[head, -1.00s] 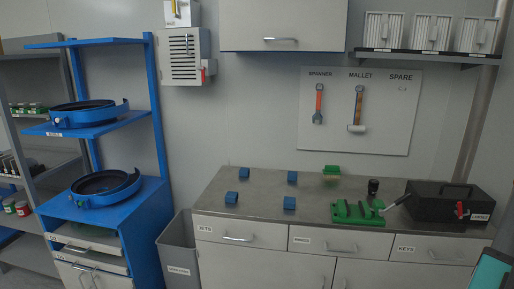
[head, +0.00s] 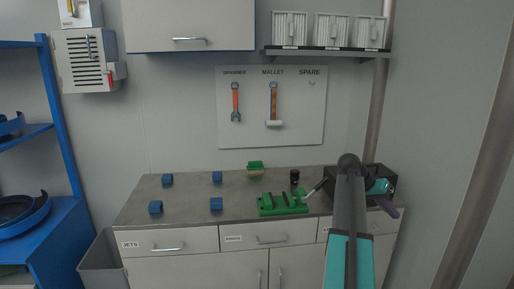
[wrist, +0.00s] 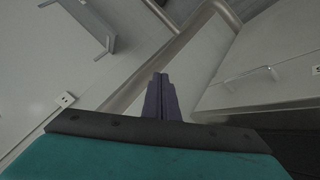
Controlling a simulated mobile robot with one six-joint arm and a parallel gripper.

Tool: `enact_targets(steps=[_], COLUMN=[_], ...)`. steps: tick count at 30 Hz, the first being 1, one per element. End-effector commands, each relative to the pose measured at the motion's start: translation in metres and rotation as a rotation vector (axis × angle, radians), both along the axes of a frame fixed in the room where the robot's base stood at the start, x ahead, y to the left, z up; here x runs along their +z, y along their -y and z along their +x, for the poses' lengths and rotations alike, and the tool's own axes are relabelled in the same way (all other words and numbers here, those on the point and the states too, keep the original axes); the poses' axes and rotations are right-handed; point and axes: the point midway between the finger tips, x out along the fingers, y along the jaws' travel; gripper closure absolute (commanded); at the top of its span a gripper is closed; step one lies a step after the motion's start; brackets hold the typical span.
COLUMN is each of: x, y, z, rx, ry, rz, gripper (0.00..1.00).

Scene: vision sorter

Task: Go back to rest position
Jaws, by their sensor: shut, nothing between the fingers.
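My gripper (head: 393,210) is at the right end of the workbench in the head view, in front of the black toolbox (head: 330,175). My grey and teal arm rises from the bottom of the picture, bends at a dark joint, and the wrist points down and right. In the wrist view the two dark purple fingers (wrist: 161,98) are together with nothing between them. The arm and wrist hide much of the toolbox.
The workbench (head: 185,205) carries several blue blocks (head: 216,204), a green fixture (head: 283,203), a green-topped brush-like item (head: 255,168) and a black cylinder (head: 294,177). A pipe (head: 378,110) stands behind the arm. Open wall is at right.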

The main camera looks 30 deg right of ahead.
Motion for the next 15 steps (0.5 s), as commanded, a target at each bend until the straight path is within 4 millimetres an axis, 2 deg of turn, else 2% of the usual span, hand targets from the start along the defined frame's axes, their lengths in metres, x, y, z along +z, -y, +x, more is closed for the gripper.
enact_targets(steps=[1,6,15], x=[-0.02,-0.076,-0.174], y=[-0.013,-0.052,-0.132], z=[0.016,0.057,0.111], rx=[0.028,0.107,0.251], ry=[-0.014,-0.05,-0.113], rz=[0.022,0.085,0.2], gripper=[1.0,1.0,1.0])
